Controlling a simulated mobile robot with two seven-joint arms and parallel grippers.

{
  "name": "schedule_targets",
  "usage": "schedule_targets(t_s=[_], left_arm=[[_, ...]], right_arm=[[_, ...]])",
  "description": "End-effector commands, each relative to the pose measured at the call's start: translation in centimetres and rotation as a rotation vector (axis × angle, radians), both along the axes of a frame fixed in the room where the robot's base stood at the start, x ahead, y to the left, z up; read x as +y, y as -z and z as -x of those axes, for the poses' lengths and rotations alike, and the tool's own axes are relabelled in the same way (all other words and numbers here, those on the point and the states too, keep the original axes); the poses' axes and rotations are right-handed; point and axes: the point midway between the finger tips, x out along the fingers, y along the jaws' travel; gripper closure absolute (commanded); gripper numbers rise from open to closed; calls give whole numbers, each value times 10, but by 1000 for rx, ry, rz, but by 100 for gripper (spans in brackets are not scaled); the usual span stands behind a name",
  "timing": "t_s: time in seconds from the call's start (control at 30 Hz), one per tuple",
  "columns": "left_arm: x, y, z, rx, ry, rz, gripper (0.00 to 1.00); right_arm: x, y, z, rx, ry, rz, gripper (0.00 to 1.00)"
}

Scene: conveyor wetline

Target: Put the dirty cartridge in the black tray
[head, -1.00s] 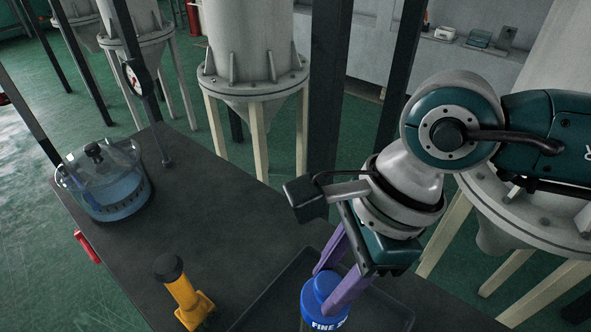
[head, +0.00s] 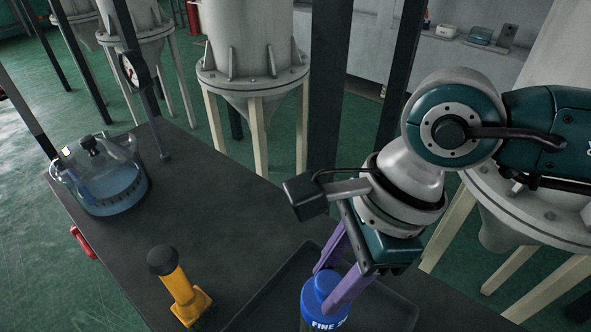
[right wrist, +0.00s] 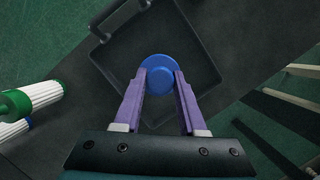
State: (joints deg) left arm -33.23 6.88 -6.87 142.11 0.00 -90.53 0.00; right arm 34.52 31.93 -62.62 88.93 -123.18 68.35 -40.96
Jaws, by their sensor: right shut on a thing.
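My right gripper (head: 343,270) has purple fingers and is shut on a blue-capped cartridge (head: 325,302) whose label begins with "FINE". In the head view the black tray (head: 268,285) lies on the dark bench behind the cartridge. The cartridge's lower part is cut off or hidden, so I cannot tell if it touches the tray floor. No dirt shows on it. My left gripper is not in view.
A yellow handle with a black knob (head: 178,285) and a clear lidded vessel of bluish liquid (head: 108,190) stand on the bench (head: 190,215). A gauge (head: 130,68) and dark posts rise behind.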

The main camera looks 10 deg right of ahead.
Motion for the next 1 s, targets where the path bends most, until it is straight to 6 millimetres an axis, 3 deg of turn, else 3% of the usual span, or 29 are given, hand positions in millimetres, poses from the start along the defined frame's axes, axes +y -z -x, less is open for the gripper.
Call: schedule_targets(t_s=[1.0], left_arm=[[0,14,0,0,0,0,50]], right_arm=[[0,14,0,-1,0,-1,100]])
